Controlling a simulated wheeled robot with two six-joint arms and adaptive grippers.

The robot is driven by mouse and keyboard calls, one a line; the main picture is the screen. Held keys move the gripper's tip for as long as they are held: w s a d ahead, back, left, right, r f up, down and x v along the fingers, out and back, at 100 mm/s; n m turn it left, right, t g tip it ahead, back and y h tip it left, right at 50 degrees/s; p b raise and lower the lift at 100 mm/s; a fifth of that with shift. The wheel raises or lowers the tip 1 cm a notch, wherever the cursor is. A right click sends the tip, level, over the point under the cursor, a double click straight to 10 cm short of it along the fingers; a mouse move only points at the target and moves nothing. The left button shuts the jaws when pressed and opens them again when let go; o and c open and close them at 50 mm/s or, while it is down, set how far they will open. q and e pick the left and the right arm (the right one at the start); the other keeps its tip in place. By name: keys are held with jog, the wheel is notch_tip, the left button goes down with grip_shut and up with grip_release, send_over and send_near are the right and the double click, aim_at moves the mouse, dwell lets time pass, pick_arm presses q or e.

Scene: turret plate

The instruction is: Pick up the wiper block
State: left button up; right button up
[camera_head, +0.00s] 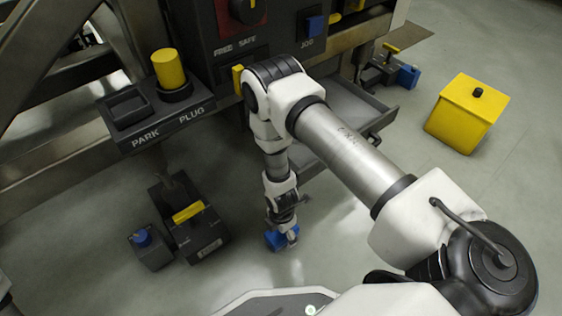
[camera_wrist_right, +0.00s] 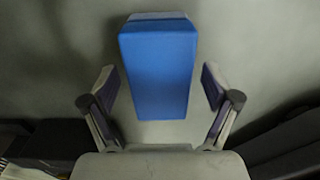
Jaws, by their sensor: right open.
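The wiper block, a blue block with a paler far edge, is below my right gripper (camera_head: 286,231). In the head view the block (camera_head: 273,239) shows partly, since the gripper covers some of it. In the right wrist view the block (camera_wrist_right: 158,68) lies centred between the two fingers, with a gap visible on each side. My right gripper is open and points down at it. My left gripper is not in view.
A black box with a yellow handle (camera_head: 187,213) and a small grey box with a blue knob (camera_head: 142,237) stand to the left. A PARK PLUG tray (camera_head: 140,135), an open drawer (camera_head: 375,122) and a yellow box (camera_head: 466,112) are farther back.

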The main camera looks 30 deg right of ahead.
jog(key=shift+r, duration=0.15)
jog(key=c, duration=1.4)
notch_tip(320, 180, up, 18)
jog(key=p, duration=1.1)
